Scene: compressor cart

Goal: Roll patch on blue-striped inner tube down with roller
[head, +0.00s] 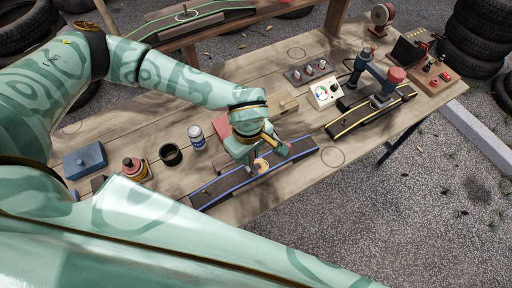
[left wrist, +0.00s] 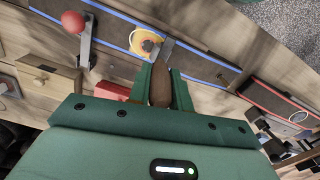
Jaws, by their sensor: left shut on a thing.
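The blue-striped inner tube (head: 217,188) lies as a flat dark strip with blue edges along the front of the workbench; it also crosses the top of the left wrist view (left wrist: 112,35). A round yellow-orange patch (head: 262,164) sits on it, and shows in the left wrist view (left wrist: 145,42) too. My left gripper (head: 258,150) is above the tube by the patch, shut on the roller's brown handle (left wrist: 160,88). The roller's metal end reaches to the patch; I cannot tell whether it touches. My right gripper is not in view.
A yellow-striped tube (head: 352,125) lies to the right below a red-topped clamp (head: 396,75). A gauge box (head: 324,92) stands behind.

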